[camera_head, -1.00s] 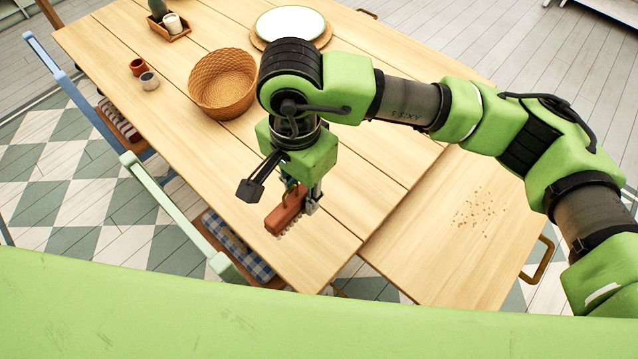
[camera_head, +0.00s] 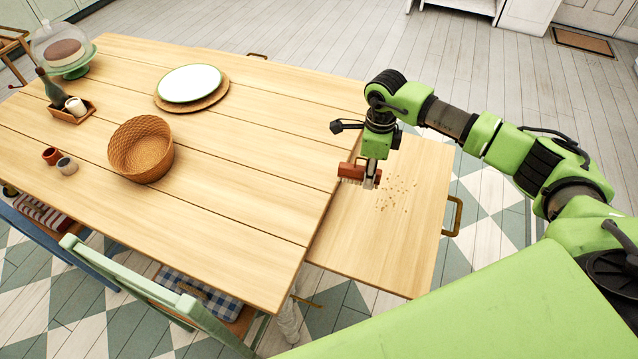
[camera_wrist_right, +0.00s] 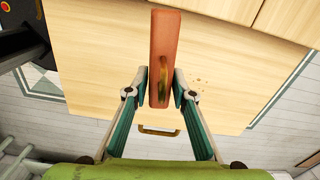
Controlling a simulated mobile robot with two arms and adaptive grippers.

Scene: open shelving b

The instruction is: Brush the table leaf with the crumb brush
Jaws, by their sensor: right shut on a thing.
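The crumb brush (camera_head: 352,173) has a reddish-brown wooden back and pale bristles facing down. My right gripper (camera_head: 371,180) is shut on it; the right wrist view shows the brush (camera_wrist_right: 162,50) between both fingers (camera_wrist_right: 160,95). The table leaf (camera_head: 375,244) is a light wood panel at the table's right end with a brass handle (camera_head: 453,216). Crumbs (camera_head: 396,193) lie scattered on the leaf, just right of the brush. The brush is over the leaf's left part; whether its bristles touch the wood I cannot tell. My left gripper is not in view.
A cake under a glass dome (camera_head: 67,52) stands far left. Chairs line the front edge.

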